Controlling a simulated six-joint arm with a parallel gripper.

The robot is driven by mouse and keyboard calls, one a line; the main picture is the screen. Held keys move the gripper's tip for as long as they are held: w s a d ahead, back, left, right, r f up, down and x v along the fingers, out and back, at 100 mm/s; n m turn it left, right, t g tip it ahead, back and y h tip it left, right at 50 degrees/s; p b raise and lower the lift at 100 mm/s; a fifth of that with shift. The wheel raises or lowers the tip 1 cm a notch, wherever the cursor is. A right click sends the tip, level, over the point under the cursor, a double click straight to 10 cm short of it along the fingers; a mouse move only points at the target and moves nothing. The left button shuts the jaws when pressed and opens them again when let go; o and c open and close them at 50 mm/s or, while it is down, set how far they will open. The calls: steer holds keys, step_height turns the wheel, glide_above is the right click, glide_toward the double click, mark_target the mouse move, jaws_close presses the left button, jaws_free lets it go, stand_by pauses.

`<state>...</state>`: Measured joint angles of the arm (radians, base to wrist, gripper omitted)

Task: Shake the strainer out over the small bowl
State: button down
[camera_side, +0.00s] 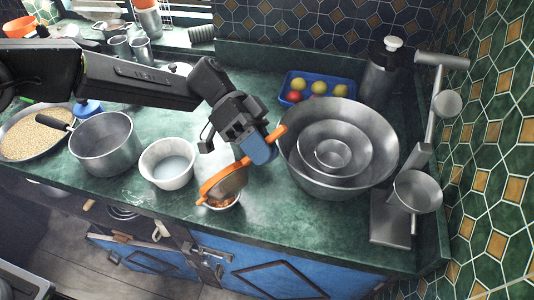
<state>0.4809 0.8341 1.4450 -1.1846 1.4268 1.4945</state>
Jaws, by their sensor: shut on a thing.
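An orange-rimmed strainer (226,180) with an orange handle is held near the front of the green counter. My gripper (260,150), with blue fingertips, is shut on its handle, and the handle's end sticks out up and to the right. The strainer's mesh head is tilted and hangs down to the left. A small bowl (236,204) with something orange-brown in it sits directly below the head, partly hidden by it. I cannot tell whether the strainer touches the bowl or what is left in the mesh.
Large nested metal bowls (375,165) stand close on the right. A blue tray (290,88) with fruit lies behind. A metal stand (390,222) with a pan is at far right.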

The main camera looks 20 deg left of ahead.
steer(key=shift+w+a+g+h, duration=2.45)
steer(key=shift+a+h, duration=0.85)
steer(key=shift+h, duration=0.4)
steer(key=shift+s+d+t+y, duration=0.85)
steer(key=shift+d+y, duration=0.25)
steer(key=shift+y, duration=0.15)
steer(key=shift+s+d+t+y, duration=0.8)
steer(key=shift+d+y, duration=0.35)
steer(key=shift+y, duration=0.05)
steer(key=shift+s+d+t+y, duration=0.85)
steer(key=shift+d+y, duration=0.25)
steer(key=shift+y, duration=0.15)
steer(key=shift+s+d+f+t+y, duration=0.7)
steer(key=shift+f+t+y, duration=0.6)
steer(key=shift+f+y, duration=0.45)
steer(key=shift+s+d+f+t+y, duration=0.45)
steer(key=shift+d+f+t+y, duration=0.45)
steer(key=shift+f+t+y, duration=0.75)
steer(key=shift+s+d+f+t+y, duration=0.75)
steer(key=shift+f+y, duration=0.65)
steer(key=shift+y, duration=0.7)
